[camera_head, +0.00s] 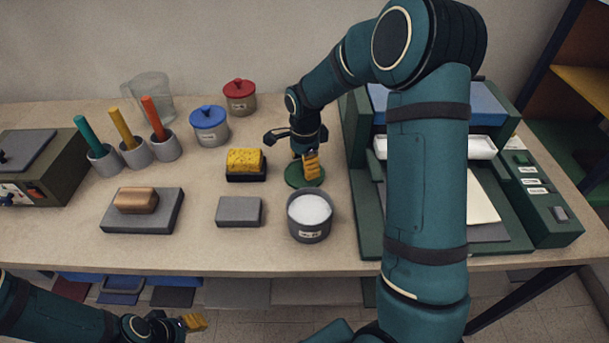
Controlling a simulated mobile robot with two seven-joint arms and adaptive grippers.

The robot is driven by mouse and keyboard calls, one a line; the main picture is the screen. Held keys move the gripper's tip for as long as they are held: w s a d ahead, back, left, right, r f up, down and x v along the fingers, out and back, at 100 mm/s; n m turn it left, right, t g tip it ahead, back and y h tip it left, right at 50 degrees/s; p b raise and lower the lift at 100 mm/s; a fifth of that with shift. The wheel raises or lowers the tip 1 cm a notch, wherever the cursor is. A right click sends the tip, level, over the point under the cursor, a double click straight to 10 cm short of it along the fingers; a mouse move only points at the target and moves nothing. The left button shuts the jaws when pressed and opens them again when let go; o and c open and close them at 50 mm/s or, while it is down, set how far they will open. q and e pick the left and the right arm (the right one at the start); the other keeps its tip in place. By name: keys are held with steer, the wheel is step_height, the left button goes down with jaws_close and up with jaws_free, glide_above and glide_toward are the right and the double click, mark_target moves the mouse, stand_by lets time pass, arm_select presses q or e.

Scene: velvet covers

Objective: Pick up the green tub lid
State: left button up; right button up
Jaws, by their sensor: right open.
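The green tub lid (293,177) is a dark green disc lying on the table, behind an open grey tub (310,232) filled with something white. My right gripper (291,148) is open above the lid, with its yellow-tipped finger in front of the lid's right part. The gripper hides the lid's knob and part of its top. I cannot tell whether the fingers touch the lid. My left gripper (178,322) is low at the bottom left, in front of the table's edge and away from the lid. Its jaws are too small and overlapped to read.
A yellow sponge on a dark holder (245,165) stands left of the lid. Blue-lidded (210,128) and red-lidded (240,99) tubs stand behind. A grey block (239,211) lies in front. A large green machine (368,200) stands close on the right.

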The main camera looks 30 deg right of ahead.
steer(key=shift+f, duration=0.7)
steer(key=shift+r, duration=0.1)
jaws_close()
